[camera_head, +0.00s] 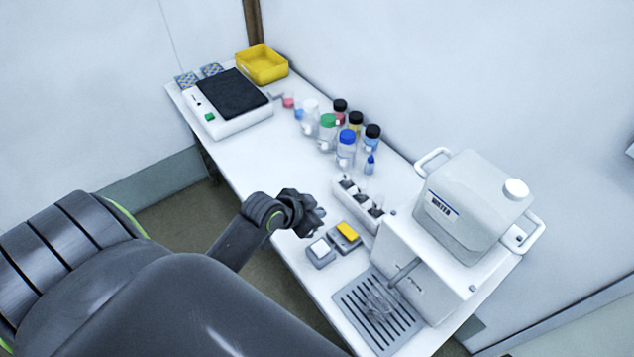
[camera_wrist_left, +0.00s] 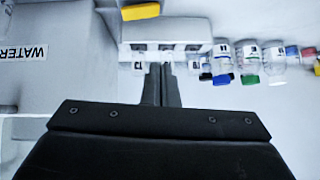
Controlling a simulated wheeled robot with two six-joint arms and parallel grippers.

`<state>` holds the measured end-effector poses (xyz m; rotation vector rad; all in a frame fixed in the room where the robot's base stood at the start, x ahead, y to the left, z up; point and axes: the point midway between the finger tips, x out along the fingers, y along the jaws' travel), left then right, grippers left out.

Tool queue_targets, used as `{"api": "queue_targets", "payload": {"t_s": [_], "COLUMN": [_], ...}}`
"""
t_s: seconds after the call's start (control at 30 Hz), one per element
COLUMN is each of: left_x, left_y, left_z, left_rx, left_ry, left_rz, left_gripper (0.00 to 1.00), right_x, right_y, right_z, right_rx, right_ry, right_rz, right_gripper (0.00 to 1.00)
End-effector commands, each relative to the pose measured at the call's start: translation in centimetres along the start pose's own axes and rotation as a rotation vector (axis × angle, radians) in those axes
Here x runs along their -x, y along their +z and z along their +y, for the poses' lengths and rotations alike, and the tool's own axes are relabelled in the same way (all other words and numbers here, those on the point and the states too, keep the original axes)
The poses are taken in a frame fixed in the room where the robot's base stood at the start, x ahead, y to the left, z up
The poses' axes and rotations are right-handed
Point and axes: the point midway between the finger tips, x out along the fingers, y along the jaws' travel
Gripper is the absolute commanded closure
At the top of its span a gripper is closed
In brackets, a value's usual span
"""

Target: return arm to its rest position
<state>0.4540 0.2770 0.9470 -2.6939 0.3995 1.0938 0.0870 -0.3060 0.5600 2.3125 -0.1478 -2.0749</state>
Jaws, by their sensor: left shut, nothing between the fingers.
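My left arm comes in from the left in the head view. Its gripper (camera_head: 314,224) is over the near edge of the white bench (camera_head: 245,160), beside two small boxes. In the left wrist view the two fingers (camera_wrist_left: 161,84) are together with nothing between them. The wrist picture appears upside down. My right gripper is in neither view.
Close to the gripper are a white-topped box (camera_head: 320,252), a yellow-topped box (camera_head: 346,235) and a white rack (camera_head: 358,202). A water container (camera_head: 470,205) stands right. Several capped bottles (camera_head: 345,150), a black-topped device (camera_head: 232,95) and a yellow tray (camera_head: 262,68) stand farther back.

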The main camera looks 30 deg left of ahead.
Motion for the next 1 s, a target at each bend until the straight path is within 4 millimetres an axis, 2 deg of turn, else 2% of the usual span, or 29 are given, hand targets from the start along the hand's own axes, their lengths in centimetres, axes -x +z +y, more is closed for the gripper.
{"api": "queue_targets", "payload": {"t_s": [0.57,0.67,0.8,1.0], "left_x": [0.4,1.9,5.6,10.7], "left_y": [0.5,2.4,6.1,10.0], "left_z": [0.3,1.1,2.4,3.5], "left_rx": [0.007,0.033,0.098,0.194], "left_ry": [-0.002,-0.015,-0.062,-0.146], "left_rz": [-0.013,-0.072,-0.198,-0.344], "left_gripper": [1.00,1.00,1.00,1.00], "right_x": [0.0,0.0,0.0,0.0], "right_y": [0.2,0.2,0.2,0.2], "right_z": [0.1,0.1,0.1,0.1], "right_rx": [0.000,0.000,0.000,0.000], "right_ry": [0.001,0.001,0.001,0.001], "right_rz": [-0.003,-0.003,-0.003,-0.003], "right_gripper": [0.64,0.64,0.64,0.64]}}
